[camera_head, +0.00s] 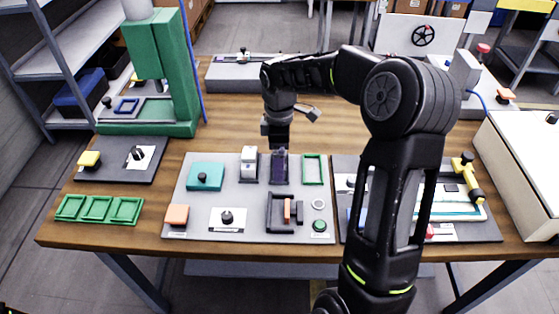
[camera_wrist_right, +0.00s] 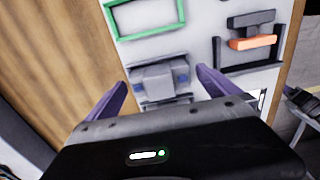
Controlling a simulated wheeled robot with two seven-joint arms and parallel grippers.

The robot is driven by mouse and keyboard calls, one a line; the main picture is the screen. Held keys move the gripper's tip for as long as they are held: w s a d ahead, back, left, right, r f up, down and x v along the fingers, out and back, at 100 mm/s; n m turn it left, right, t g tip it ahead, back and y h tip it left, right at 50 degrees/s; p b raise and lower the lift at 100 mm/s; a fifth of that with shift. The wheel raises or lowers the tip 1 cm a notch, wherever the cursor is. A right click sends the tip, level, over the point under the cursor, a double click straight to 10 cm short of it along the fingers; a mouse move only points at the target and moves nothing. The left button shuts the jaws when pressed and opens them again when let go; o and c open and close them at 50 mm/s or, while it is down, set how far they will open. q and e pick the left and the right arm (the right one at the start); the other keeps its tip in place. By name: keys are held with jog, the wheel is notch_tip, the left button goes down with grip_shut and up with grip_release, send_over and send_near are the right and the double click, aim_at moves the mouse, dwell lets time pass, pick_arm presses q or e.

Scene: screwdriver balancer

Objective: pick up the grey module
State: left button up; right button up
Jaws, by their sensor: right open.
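The grey module (camera_wrist_right: 160,80) shows in the right wrist view, a blocky grey piece with small blue details at its sides. It sits in a dark holder on the pale board. My right gripper (camera_wrist_right: 160,95) is open, with a purple finger on each side of the module and gaps between. In the head view, my right gripper (camera_head: 279,165) points down over the board, and its near purple finger hides what is behind it. A pale grey upright block (camera_head: 249,162) stands just left of it; I cannot tell whether this is the same module. My left gripper is out of view.
A green frame (camera_head: 314,169) lies right of the gripper. A dark bracket with an orange piece (camera_head: 286,211) lies in front. A teal block with a knob (camera_head: 205,176) is at left. A green press (camera_head: 160,75) stands at the back left.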

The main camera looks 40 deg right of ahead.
jog(key=shift+f, duration=0.5)
jog(key=shift+c, duration=0.6)
jog(key=c, duration=1.4)
notch_tip(320, 180, up, 10)
jog(key=shift+r, duration=0.1)
dwell(0.4)
